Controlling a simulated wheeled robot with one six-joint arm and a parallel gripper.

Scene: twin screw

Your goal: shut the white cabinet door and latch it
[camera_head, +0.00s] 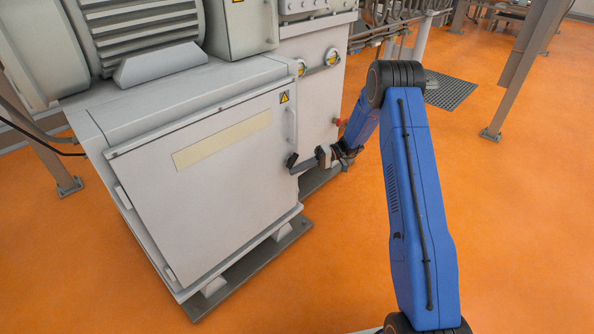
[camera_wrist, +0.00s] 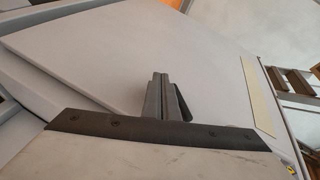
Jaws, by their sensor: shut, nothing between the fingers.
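The white cabinet door (camera_head: 215,190) stands upright on the front of the grey-white machine, with a beige strip across its upper part. It looks closed or nearly closed; I cannot tell whether a small gap remains. A pale bar handle (camera_head: 291,124) is near its right edge, with a small black latch (camera_head: 291,160) below. My gripper (camera_head: 303,167) is shut and empty at the door's right edge, just below the latch. In the wrist view my gripper (camera_wrist: 160,94) points along the pale door face (camera_wrist: 100,60). A dark piece shows beside the fingers, possibly the latch.
The machine's grey motor housing (camera_head: 145,40) sits above the cabinet. A grey base rail (camera_head: 255,262) runs under the door. Orange floor (camera_head: 330,270) is clear in front. A metal post (camera_head: 515,75) stands at the right, and a dark floor grate (camera_head: 450,92) lies behind my arm.

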